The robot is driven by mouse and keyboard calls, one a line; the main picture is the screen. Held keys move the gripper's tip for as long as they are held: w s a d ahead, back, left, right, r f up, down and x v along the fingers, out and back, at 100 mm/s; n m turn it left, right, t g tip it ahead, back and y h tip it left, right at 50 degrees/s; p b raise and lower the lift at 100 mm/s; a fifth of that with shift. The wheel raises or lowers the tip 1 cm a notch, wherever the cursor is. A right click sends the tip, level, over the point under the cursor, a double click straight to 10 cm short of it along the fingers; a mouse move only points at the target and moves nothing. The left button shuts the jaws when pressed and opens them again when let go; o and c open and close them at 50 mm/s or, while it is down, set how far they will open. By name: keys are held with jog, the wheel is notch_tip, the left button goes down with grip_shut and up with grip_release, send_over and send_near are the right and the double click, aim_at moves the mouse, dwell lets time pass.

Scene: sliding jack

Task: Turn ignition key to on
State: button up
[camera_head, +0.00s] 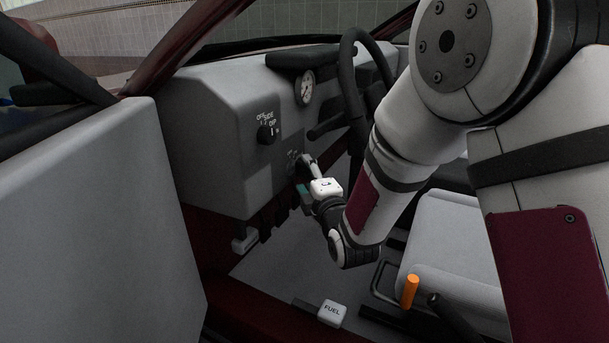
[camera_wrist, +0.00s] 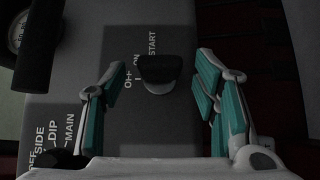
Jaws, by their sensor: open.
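The dark ignition key (camera_wrist: 160,72) shows in the wrist view on a grey panel marked OFF, ON and START. Its wide dark head faces the camera. I cannot tell which mark it points to. My gripper (camera_wrist: 162,80) is open, with one teal-padded finger on each side of the key and a gap on both sides. It holds nothing. In the head view my gripper (camera_head: 304,184) is close to the lower right of the dashboard (camera_head: 205,135). The key cannot be made out there, with the gripper at that spot.
A light switch knob (camera_head: 265,134) with OFF, SIDE and DIP marks is up and left of my gripper. A steering wheel (camera_head: 351,85) and a gauge (camera_head: 305,88) are above. A FUEL block (camera_head: 332,312) and an orange-topped lever (camera_head: 410,291) are below.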

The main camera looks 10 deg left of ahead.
jog(key=shift+x, duration=1.5)
jog(key=c, duration=1.2)
